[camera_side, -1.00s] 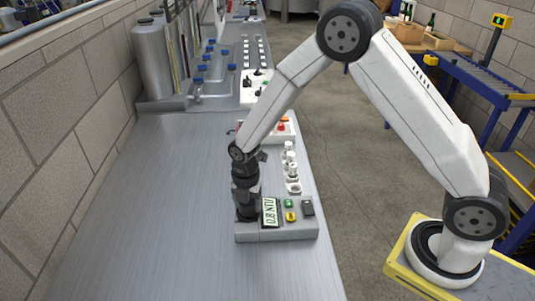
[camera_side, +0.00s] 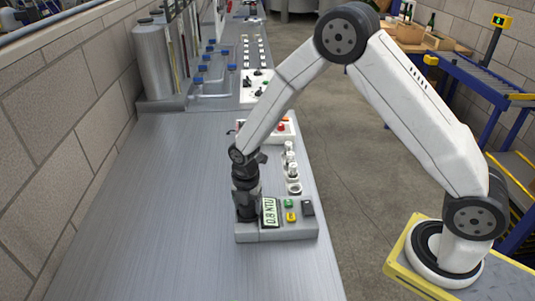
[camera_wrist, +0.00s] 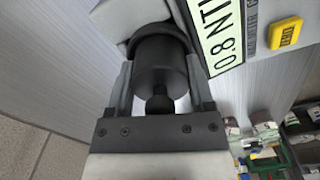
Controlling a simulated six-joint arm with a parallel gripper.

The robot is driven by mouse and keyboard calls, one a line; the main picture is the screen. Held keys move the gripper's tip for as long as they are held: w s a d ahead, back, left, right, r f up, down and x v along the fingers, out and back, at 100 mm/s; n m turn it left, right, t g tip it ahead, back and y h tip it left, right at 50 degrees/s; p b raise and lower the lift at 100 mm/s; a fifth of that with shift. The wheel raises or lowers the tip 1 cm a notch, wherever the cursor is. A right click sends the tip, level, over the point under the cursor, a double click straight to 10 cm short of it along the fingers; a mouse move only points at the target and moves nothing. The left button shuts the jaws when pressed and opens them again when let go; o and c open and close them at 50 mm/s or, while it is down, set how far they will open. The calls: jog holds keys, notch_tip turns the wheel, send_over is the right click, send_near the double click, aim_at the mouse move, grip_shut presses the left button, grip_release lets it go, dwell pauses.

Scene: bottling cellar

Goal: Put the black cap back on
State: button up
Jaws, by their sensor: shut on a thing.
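The black cap (camera_wrist: 160,68) is a dark round cylinder between the two fingers in the wrist view. My gripper (camera_wrist: 160,85) is shut on it. In the side view my gripper (camera_side: 246,208) points down at the left end of the grey meter (camera_side: 275,235) and hides the cap there. The meter has a display (camera_side: 269,211) reading 0.8 NTU, which also shows in the wrist view (camera_wrist: 225,30). The cap is at the meter's body beside the display; whether it is seated or just above the opening I cannot tell.
Green and yellow buttons (camera_side: 290,210) and a dark square (camera_side: 308,208) lie right of the display. White-capped vials (camera_side: 290,170) stand behind the meter, with a panel with a red button (camera_side: 282,127) beyond. The steel bench (camera_side: 150,220) is clear to the left.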

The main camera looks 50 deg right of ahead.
dwell(0.8)
jog(key=o, duration=1.2)
jog(key=shift+r, duration=2.95)
grip_shut()
